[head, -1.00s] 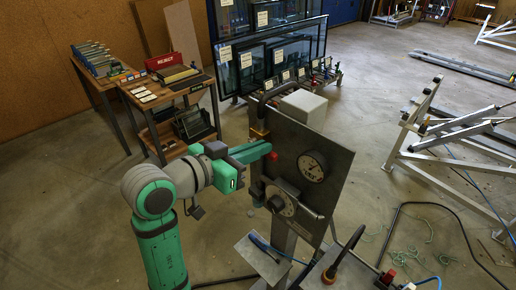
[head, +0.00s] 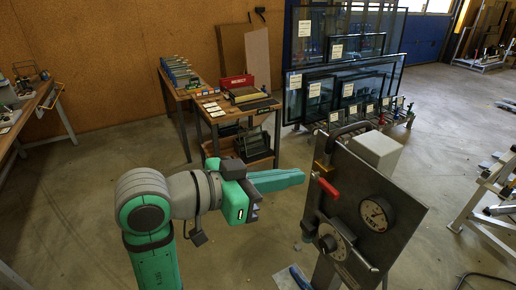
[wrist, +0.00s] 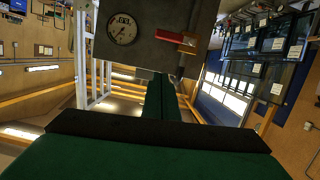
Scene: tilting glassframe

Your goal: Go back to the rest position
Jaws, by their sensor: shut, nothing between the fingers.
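My arm reaches right across the head view, and the green fingers of my gripper (head: 298,177) are shut and empty. Their tips point at the left edge of a dark grey panel (head: 350,185), with a small gap in the picture. The panel is tilted and carries a red handle (head: 327,188), a round gauge (head: 376,213) and a dial (head: 335,245). In the wrist view the shut fingers (wrist: 160,95) point at the panel (wrist: 150,58), below the gauge (wrist: 123,29) and the red handle (wrist: 170,37).
A wooden side table (head: 240,110) with a red bin (head: 236,82) stands behind my arm. Glass frames (head: 345,75) lean on a rack at the back. A workbench (head: 40,105) is at far left and a metal frame (head: 490,205) at far right. Floor left of my arm is clear.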

